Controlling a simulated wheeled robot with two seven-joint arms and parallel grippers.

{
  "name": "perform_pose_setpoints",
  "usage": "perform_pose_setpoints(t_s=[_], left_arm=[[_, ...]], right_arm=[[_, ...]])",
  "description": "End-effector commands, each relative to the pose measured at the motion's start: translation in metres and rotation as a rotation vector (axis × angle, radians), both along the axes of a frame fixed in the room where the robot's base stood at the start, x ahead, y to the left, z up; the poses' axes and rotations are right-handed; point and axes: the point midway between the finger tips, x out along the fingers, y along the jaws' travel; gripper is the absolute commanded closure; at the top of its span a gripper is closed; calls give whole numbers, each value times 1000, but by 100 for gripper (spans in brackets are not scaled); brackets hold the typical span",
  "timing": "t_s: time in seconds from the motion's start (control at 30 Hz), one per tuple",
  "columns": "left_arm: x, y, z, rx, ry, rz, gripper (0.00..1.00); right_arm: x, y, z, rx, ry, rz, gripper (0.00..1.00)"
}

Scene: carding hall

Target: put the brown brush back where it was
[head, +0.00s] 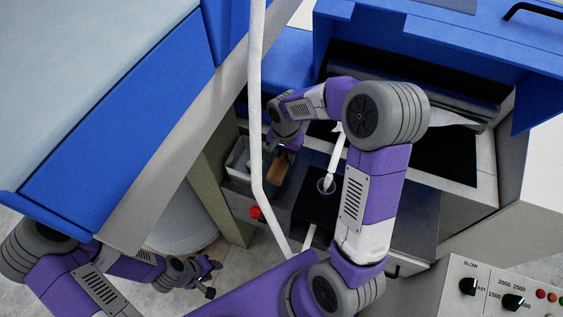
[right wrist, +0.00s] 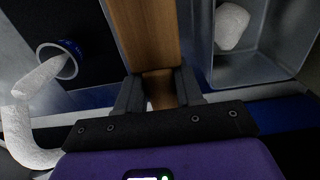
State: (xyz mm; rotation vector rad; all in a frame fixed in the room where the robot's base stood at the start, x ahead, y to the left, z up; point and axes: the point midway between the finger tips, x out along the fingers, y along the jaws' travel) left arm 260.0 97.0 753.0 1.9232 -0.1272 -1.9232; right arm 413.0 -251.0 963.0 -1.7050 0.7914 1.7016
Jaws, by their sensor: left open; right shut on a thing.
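The brown brush (head: 281,168) shows as a wooden block in the head view, just right of a small grey tray. In the right wrist view the brush (right wrist: 147,35) runs away from me between the two dark fingers. My right gripper (right wrist: 158,92) is shut on it, and in the head view this gripper (head: 285,147) is partly hidden by its own wrist. I cannot tell whether the brush touches the dark surface below. The brush's underside is hidden. My left gripper (head: 207,281) is open and empty, low at the left, far from the brush.
The grey tray (right wrist: 208,40) holds a white lump (right wrist: 232,26).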

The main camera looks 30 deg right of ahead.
Motion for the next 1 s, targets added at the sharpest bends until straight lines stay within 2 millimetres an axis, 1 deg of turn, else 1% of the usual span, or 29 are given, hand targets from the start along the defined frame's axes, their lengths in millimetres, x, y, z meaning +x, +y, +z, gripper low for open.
perform_pose_setpoints(t_s=[0.03,0.1,0.27,0.5,0.57,0.77,0.9,0.93,1.0], left_arm=[[0,0,-3,0,0,0,57],[0,0,-5,0,0,1,57],[0,0,-6,0,0,1,57],[0,0,-11,0,0,0,57],[0,0,-12,0,0,0,57],[0,0,-11,0,-1,0,57],[0,0,-16,0,-1,0,57],[0,0,-15,0,-1,0,57],[0,0,-14,0,0,0,57]], right_arm=[[-1,0,-12,0,4,1,88],[-1,0,-21,0,3,3,88],[0,0,-32,-1,1,4,88],[0,1,-64,0,1,5,88],[0,0,-66,0,0,6,88],[0,0,-65,0,-1,6,88],[0,1,-70,0,-1,6,88],[0,1,-69,0,-1,6,61],[0,1,-68,0,-1,6,50]])
